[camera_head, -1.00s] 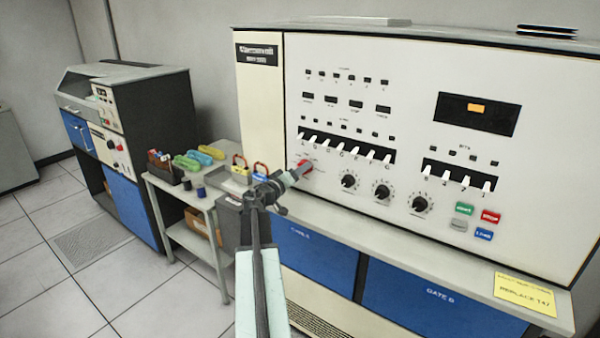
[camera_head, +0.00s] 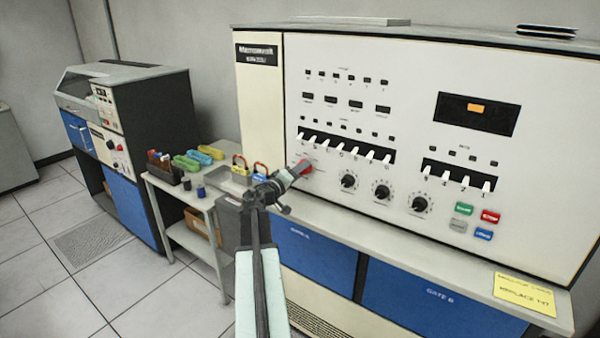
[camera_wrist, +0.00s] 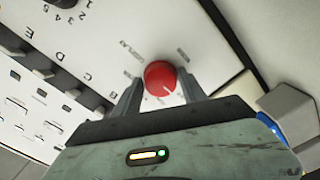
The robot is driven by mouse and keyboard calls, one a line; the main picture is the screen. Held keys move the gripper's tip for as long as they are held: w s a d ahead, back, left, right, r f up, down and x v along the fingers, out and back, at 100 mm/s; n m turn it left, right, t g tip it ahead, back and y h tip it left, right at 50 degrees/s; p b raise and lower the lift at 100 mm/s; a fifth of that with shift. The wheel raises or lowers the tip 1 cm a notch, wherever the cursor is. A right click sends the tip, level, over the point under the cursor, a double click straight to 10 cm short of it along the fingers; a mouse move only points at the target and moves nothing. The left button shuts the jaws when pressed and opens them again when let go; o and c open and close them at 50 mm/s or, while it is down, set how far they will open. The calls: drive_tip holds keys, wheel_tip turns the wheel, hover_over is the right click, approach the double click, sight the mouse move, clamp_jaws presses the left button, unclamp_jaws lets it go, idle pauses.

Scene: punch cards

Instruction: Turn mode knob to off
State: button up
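The mode knob (camera_head: 305,167) is a round red knob on the cream panel, below the left end of a row of white switches. In the wrist view the red knob (camera_wrist: 160,76) has a thin white line near its lower edge. In the head view my gripper (camera_head: 299,171) reaches the panel and partly hides the knob.
Black knobs (camera_head: 347,181) sit in a row right of the red knob. White toggle switches (camera_head: 340,146) stand just above it. A ledge (camera_head: 430,254) juts out below the panel. A small table (camera_head: 170,184) with padlocks and spools stands to the left.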

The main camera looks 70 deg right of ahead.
drive_tip(key=shift+o, duration=1.2)
drive_tip(key=v, duration=0.7)
drive_tip(key=shift+a, duration=0.35)
